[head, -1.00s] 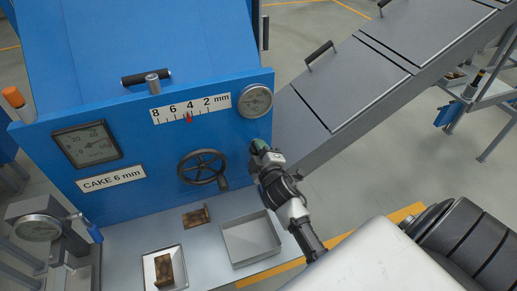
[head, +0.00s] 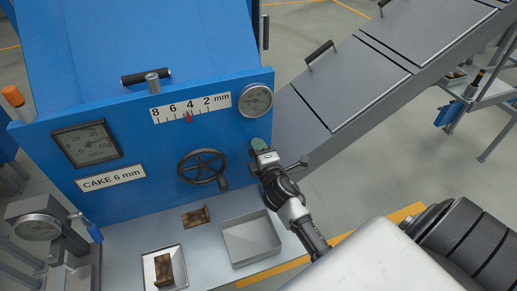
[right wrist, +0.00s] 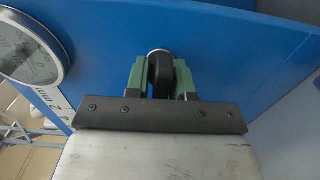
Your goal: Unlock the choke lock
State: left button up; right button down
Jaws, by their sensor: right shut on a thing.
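My right gripper (head: 258,147) is at the right edge of the blue panel (head: 145,135), right of the black choke handwheel (head: 202,167). In the right wrist view its green fingers (right wrist: 160,78) are shut on a black knob (right wrist: 158,68), which appears to be the choke lock. The knob stands out from the blue panel on a light round base. The fingers hide it in the head view. The red pointer (head: 188,117) stands near 4 on the white mm scale (head: 190,108). My left gripper is not in view.
A round gauge (head: 256,100) sits just above my right gripper. A square gauge (head: 86,143) and a "CAKE 6 mm" label (head: 111,179) are at the left. Below are an empty grey tray (head: 225,262) and a tray with a brown piece (head: 164,268).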

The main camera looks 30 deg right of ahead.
dwell(0.3)
jog(key=c, duration=1.2)
grip_release()
jog(key=shift+o, duration=0.2)
jog(key=b+v, duration=0.2)
jog(key=v, duration=0.8)
jog(key=shift+s, duration=0.4)
jog(key=shift+f, duration=0.1)
